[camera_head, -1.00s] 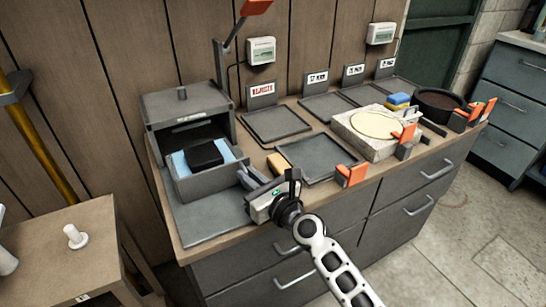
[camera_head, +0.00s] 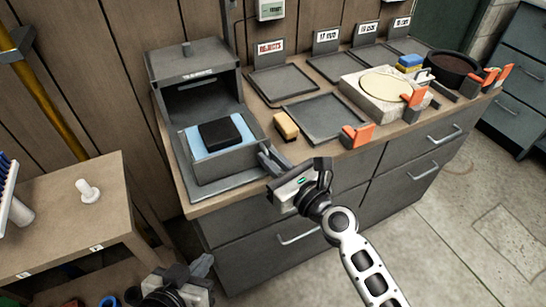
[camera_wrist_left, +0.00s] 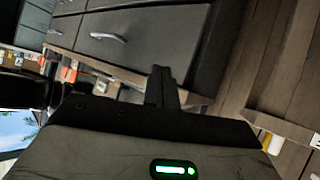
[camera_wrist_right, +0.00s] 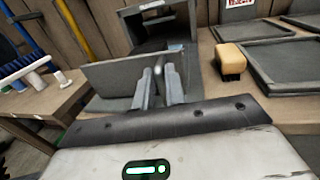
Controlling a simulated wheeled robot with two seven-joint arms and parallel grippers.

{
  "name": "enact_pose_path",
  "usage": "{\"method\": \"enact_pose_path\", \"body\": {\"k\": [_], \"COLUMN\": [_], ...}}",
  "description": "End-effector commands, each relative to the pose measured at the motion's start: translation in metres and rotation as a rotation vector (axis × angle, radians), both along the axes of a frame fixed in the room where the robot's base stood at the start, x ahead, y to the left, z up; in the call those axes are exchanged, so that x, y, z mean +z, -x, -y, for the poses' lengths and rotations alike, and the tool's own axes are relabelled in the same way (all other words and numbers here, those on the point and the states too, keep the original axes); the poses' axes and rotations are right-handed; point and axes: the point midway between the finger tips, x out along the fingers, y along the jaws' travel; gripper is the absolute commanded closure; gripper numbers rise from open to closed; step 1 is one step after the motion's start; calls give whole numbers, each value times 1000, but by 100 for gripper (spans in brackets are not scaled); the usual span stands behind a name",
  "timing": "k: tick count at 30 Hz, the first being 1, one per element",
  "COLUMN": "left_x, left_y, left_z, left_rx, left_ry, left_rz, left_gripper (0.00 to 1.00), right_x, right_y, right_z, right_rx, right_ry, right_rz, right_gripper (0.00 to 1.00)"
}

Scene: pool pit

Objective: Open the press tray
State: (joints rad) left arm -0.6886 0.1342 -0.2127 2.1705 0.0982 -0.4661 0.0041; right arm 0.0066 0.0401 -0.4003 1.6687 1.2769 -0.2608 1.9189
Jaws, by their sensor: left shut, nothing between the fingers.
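The press (camera_head: 195,72) is a dark grey box with an open front at the left of the counter. Its grey tray (camera_head: 232,163) is drawn well out of the opening and holds a light blue sheet (camera_head: 195,145) and a black block (camera_head: 220,132). My right gripper (camera_head: 264,158) is at the tray's front wall. In the right wrist view its fingers (camera_wrist_right: 158,88) sit either side of a small pale handle (camera_wrist_right: 158,66) on that wall. My left gripper (camera_head: 203,264) is low at the bottom of the head view, shut and empty, away from the tray.
A yellow-and-black sponge-like block (camera_head: 286,126) lies right of the press tray. Flat grey trays (camera_head: 330,118), a stone slab (camera_head: 362,98) and orange-tipped clamps (camera_head: 358,135) occupy the counter. A small wooden table (camera_head: 60,215) stands at left. Floor at right is free.

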Motion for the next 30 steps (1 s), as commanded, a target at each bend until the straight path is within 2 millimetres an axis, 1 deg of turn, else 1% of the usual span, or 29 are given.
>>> {"method": "enact_pose_path", "body": {"k": [1, 2, 10, 14, 17, 27, 30], "left_x": [0, -1, -2, -2, -1, -8, -8], "left_y": [1, 1, 4, 4, 3, 1, -1], "left_z": [0, 0, 0, 0, 0, 2, 2], "left_rx": [0, 0, -1, -1, -1, 0, 0], "left_ry": [0, 0, 0, 0, 0, 17, 21], "left_rz": [-2, -3, -9, -9, -8, 1, 14], "left_gripper": [100, 100, 100, 100, 100, 100, 100], "right_x": [-1, -1, -1, -2, -2, -5, -5], "right_y": [3, 2, 1, 8, 20, 86, 102], "right_z": [-4, -4, -1, 4, 14, 63, 75], "right_rx": [12, 11, 4, 3, 2, 7, 7], "right_ry": [1, 1, 0, 1, 3, 4, 3], "right_rz": [-3, -3, -2, -3, -4, -5, -4], "right_gripper": [75, 70, 70, 70, 70, 70, 70]}}
